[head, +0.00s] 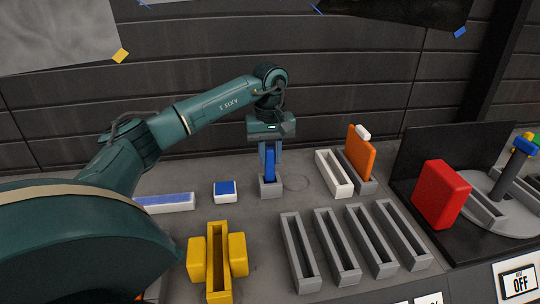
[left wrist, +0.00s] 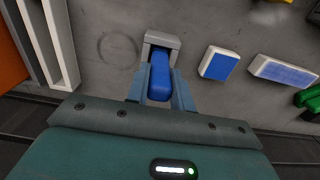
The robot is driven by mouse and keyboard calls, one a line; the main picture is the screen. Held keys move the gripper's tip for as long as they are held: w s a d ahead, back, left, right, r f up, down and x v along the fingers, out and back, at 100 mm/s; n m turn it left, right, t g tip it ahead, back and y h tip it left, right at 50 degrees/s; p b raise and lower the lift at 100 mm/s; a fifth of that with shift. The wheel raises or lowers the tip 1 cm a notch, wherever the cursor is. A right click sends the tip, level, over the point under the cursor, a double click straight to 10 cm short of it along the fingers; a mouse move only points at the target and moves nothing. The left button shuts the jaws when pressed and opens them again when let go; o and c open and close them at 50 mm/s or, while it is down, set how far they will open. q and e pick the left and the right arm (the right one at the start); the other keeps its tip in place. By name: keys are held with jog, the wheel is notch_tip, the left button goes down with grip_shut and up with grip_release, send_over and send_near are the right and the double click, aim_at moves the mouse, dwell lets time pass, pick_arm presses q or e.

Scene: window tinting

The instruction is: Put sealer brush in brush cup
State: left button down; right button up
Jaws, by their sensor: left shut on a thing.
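The sealer brush, a blue upright piece (head: 269,168), is held between the fingers of my left gripper (head: 269,160). It also shows in the left wrist view (left wrist: 159,82), with a finger on each side. The brush cup, a small grey square holder (head: 270,190), is right below it, and the brush's lower end appears to be inside the cup. The cup (left wrist: 162,40) shows at the far end of the brush in the wrist view. The cup's inside is hidden. My right gripper is not in view.
A white and blue block (head: 225,192) and a long white and blue bar (head: 168,202) lie left of the cup. A white tray (head: 334,174) and an orange piece (head: 360,152) stand right. Grey slotted holders (head: 298,252) and a yellow holder (head: 218,262) are nearer.

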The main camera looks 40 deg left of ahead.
pick_arm(q)
jog(key=shift+f, duration=0.25)
jog(key=shift+f, duration=0.1)
jog(key=c, duration=1.2)
grip_release()
notch_tip(320, 180, up, 12)
jog(key=shift+r, duration=0.15)
